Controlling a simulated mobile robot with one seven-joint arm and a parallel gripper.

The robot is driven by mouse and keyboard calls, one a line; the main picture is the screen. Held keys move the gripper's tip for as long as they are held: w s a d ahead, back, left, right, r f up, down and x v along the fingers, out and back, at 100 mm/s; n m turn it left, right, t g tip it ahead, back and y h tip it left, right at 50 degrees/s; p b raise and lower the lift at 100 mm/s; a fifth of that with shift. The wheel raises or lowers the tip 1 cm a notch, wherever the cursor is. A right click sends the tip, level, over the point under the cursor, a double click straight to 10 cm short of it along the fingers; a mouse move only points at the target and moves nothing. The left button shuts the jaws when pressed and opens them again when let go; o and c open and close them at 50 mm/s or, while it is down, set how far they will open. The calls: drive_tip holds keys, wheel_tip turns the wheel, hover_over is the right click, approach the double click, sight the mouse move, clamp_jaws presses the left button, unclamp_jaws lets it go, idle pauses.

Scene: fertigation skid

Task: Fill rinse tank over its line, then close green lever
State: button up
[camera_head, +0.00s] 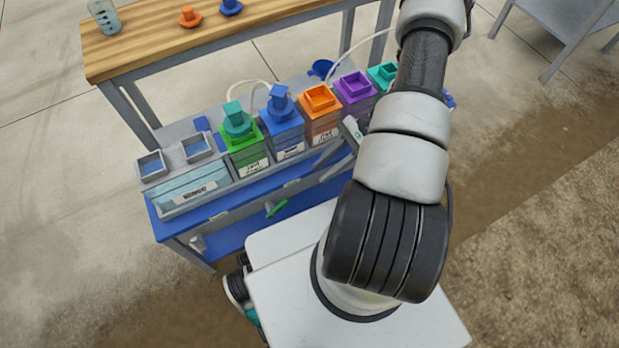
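A pale, clear-walled tank (168,189) at the left end of the blue skid is probably the rinse tank. Its label is too small to read for certain. It has two square openings on top, and I cannot make out its fill line or liquid level. The green lever (276,208) sits on the skid's front, below and right of this tank, and slants up to the right. I cannot tell whether its valve is open. My arm rises from the white base and leaves the picture at the top right.
Green (245,148), blue (283,130), orange (320,113) and purple (355,90) tanks stand in a row right of the clear one. A teal-topped one is partly behind my arm. A wooden bench (150,45) behind holds a clear cup (105,17) and small orange and blue parts.

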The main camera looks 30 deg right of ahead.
drive_tip(key=shift+v, duration=1.2)
